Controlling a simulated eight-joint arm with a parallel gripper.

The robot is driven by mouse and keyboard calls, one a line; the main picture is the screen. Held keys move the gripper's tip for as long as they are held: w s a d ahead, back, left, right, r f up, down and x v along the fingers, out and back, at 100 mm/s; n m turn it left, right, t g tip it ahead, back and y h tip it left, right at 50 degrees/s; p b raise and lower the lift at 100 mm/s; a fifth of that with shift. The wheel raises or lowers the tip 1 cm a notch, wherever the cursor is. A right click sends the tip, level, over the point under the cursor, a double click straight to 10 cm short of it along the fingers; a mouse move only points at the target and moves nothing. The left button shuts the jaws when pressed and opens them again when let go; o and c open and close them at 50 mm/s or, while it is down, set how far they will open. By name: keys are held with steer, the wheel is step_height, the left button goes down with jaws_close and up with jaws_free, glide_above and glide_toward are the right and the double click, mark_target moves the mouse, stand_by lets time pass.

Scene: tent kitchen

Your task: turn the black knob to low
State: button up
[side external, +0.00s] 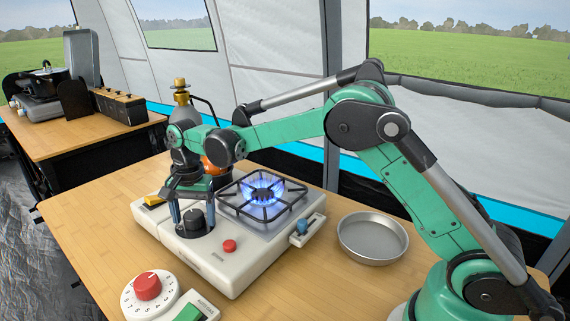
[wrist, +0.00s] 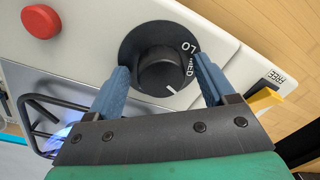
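The black knob (side external: 195,221) sits on a round black dial on the white stove's front panel. In the wrist view the knob (wrist: 162,70) is between my two fingers, with "LO" and "MED" lettering (wrist: 189,62) beside it. A short white line (wrist: 171,90) shows at the knob's lower right edge, away from the "LO" lettering. My gripper (side external: 193,218) points down over the knob. In the wrist view my gripper (wrist: 160,75) is open, one blue finger on each side, with small gaps seeming to remain. The stove burner (side external: 263,192) burns with a blue flame.
A red button (side external: 229,246) and a blue-tipped lever (side external: 303,228) are on the stove. A metal pan (side external: 373,238) stands to the right. A white timer with a red knob (side external: 148,286) and a green-switched device (side external: 189,313) lie in front.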

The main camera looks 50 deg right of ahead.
steer(key=c, duration=1)
steer(key=shift+n, duration=0.3)
steer(key=n, duration=0.3)
steer(key=shift+n, duration=0.4)
steer(key=n, duration=0.3)
steer(key=shift+d+n, duration=0.1)
steer(key=shift+n, duration=0.2)
steer(key=n, duration=0.4)
steer(key=shift+n+g, duration=0.3)
steer(key=shift+n, duration=1.5)
